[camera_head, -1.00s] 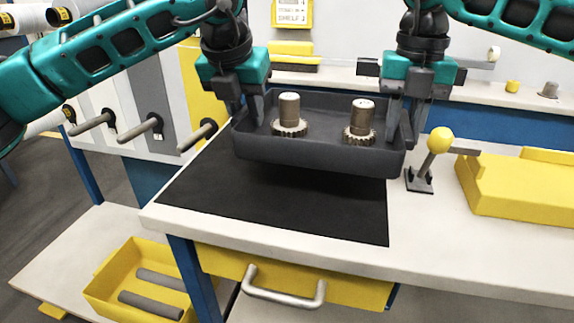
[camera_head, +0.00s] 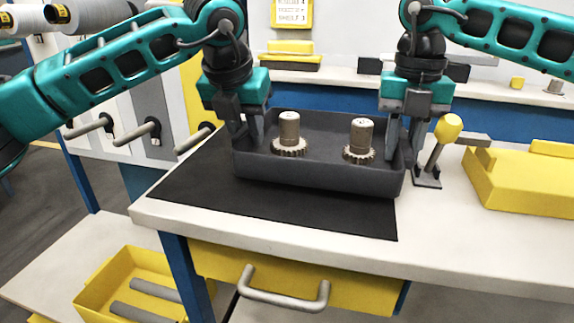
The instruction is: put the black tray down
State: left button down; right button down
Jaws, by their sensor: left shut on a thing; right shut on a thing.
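The black tray (camera_head: 318,178) is low over the black mat (camera_head: 205,190) on the white worktop. It looks level and appears to rest on the mat or just above it; I cannot tell which. It holds two metal gear parts with upright cylinders, the left one (camera_head: 289,133) and the right one (camera_head: 359,139). My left gripper (camera_head: 247,138) is shut on the tray's left wall. My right gripper (camera_head: 399,145) is shut on its right wall. The fingertips are partly hidden by the tray.
A lever with a yellow knob (camera_head: 447,129) stands just right of the tray, close to my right gripper. A yellow block (camera_head: 520,178) lies further right. A yellow drawer with a handle (camera_head: 283,290) is below the front edge. A yellow bin (camera_head: 135,285) sits lower left.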

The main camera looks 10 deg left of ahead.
pick_arm(q)
jog(key=shift+a, duration=0.1)
pick_arm(e)
jog(key=shift+d, duration=0.1)
pick_arm(q)
jog(key=c, duration=1.4)
grip_release()
jog(key=shift+f, duration=0.1)
pick_arm(e)
jog(key=c, duration=1.4)
grip_release()
jog(key=shift+f, duration=0.1)
pick_arm(q)
jog(key=o, duration=0.5)
pick_arm(e)
jog(key=o, duration=0.5)
